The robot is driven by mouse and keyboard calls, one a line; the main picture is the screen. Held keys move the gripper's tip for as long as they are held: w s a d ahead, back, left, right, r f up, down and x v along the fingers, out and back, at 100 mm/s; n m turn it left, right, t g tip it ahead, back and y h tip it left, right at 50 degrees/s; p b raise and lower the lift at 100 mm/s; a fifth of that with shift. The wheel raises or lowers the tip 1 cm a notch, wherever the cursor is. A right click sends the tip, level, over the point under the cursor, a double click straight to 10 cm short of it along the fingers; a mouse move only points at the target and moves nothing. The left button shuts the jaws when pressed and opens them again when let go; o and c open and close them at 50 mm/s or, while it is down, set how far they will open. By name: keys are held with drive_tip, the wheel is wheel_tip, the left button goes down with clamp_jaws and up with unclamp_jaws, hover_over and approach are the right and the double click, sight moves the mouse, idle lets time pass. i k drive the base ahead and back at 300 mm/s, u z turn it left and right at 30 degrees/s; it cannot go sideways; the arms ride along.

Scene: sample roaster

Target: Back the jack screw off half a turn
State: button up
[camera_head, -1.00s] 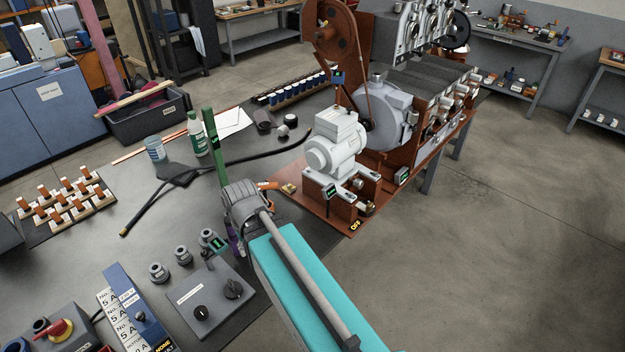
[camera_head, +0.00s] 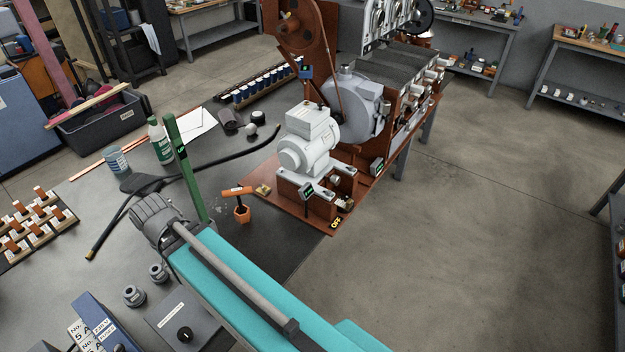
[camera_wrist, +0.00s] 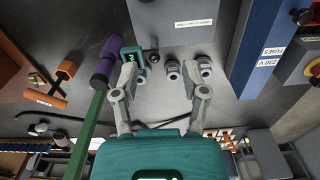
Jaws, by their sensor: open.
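The jack screw is not plainly marked. A small brass-coloured knob (camera_head: 347,204) shows at the front of the white motor's (camera_head: 308,140) brown mount, and I cannot tell whether it is the screw. An orange T-handled tool (camera_head: 238,202) stands upright on the dark bench left of the motor's base plate. It also shows at the left of the wrist view (camera_wrist: 55,85). My gripper (camera_wrist: 160,78) is open and empty above the bench, its fingers spread wide. In the head view my arm hides the bench beneath it. The gripper is apart from the motor and its mount.
Grey fittings (camera_head: 135,296), a grey control box (camera_head: 182,325) and a blue fuse box (camera_head: 106,322) are at the front. A black cable crosses the bench.

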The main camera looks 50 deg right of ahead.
sight(335, 180)
drive_tip(key=z, duration=1.75)
